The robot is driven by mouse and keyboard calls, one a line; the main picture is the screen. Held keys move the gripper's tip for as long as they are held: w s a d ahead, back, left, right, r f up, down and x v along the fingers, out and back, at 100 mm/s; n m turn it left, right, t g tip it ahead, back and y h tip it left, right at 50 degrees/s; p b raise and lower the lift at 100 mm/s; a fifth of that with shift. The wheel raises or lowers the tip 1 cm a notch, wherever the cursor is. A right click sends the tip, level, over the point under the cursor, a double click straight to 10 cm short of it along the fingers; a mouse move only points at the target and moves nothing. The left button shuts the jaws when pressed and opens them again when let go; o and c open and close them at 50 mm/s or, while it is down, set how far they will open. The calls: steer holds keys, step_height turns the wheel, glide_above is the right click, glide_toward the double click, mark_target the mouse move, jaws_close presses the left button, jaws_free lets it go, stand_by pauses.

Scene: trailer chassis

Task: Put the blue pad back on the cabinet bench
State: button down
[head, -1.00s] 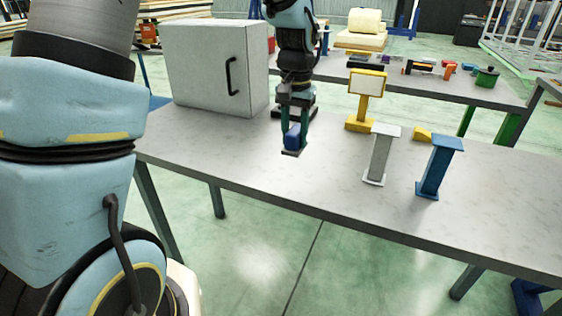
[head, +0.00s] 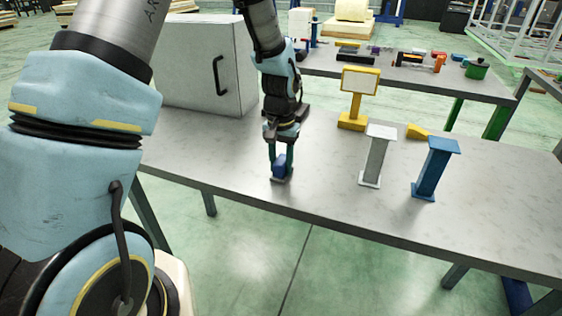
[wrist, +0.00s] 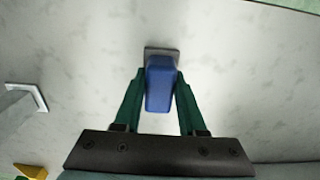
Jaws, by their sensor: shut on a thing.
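The blue pad (head: 279,166) is a small blue block with a thin dark grey plate at its end. My gripper (head: 281,160) points down over the front left part of the grey bench (head: 330,205) and is shut on the pad. In the wrist view the pad (wrist: 160,85) sits between the two green fingers of my gripper (wrist: 160,78), with the grey plate (wrist: 162,50) beyond the fingertips. The plate is at or just above the bench top; I cannot tell whether it touches.
A white cabinet (head: 190,65) with a black handle stands behind my gripper on the left. To the right stand a yellow sign stand (head: 356,98), a white post (head: 375,157), a blue post (head: 433,170) and a yellow wedge (head: 418,131). The bench between gripper and posts is clear.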

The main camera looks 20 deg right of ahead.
mark_target(281, 160)
steer(key=shift+f, duration=0.2)
steer(key=shift+c, duration=2.4)
jaws_free()
steer(key=shift+r, duration=0.1)
step_height(281, 160, up, 12)
steer(key=b, duration=0.2)
steer(key=s+a+f+n, duration=0.1)
steer(key=s+a+n, duration=0.1)
steer(key=a, duration=1.3)
steer(key=s+a+f+n+t, duration=0.1)
steer(key=a+n, duration=0.4)
steer(key=a, duration=1)
steer(key=shift+s+t, duration=0.3)
steer(key=shift+s, duration=0.05)
